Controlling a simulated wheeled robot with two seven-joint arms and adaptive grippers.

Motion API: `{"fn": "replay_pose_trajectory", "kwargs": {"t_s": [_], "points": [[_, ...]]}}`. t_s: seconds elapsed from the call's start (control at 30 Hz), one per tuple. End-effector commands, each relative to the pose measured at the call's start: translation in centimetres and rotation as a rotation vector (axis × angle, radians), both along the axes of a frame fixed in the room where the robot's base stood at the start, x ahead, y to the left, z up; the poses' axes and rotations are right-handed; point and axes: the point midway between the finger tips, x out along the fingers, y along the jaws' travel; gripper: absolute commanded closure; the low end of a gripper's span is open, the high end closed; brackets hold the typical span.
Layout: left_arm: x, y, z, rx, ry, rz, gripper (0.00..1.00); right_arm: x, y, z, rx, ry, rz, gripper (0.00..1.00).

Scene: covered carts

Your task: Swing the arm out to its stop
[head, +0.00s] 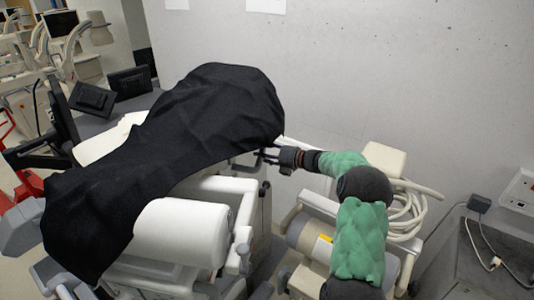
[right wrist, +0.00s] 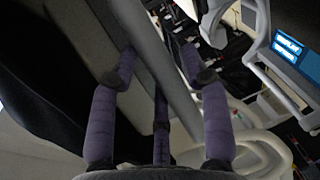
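The arm in the head view is mostly hidden under a black cloth (head: 190,125) draped over a white cart (head: 180,235). My right gripper (head: 268,156) is beside the cloth's right end, at the cart's far right side. In the right wrist view its purple-grey fingers (right wrist: 155,60) are spread apart. A pale grey bar (right wrist: 152,45) runs diagonally between them; I cannot tell whether they touch it. The black cloth also shows in the wrist view (right wrist: 40,110) at the left. My left gripper is not in view.
A grey wall (head: 370,80) stands close behind. A white coiled hose (head: 408,215) hangs by my right arm. A grey cabinet (head: 480,265) stands at the right. Dark monitors (head: 128,80) and other equipment crowd the left.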

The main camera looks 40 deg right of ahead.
Motion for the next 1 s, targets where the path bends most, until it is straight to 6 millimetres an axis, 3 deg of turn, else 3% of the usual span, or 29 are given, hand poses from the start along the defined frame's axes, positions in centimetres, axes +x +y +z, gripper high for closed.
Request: {"fn": "replay_pose_trajectory", "kwargs": {"t_s": [0.03,0.57,1.0], "points": [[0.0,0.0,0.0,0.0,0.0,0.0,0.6,0.0,0.4,-0.9,0.007,0.012,0.009,0.41],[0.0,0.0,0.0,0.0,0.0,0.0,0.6,-0.8,-0.4,-0.2,-0.001,0.006,-0.006,0.41],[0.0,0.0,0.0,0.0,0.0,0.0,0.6,-8.1,-2.7,1.2,0.001,0.008,-0.003,0.41]]}}
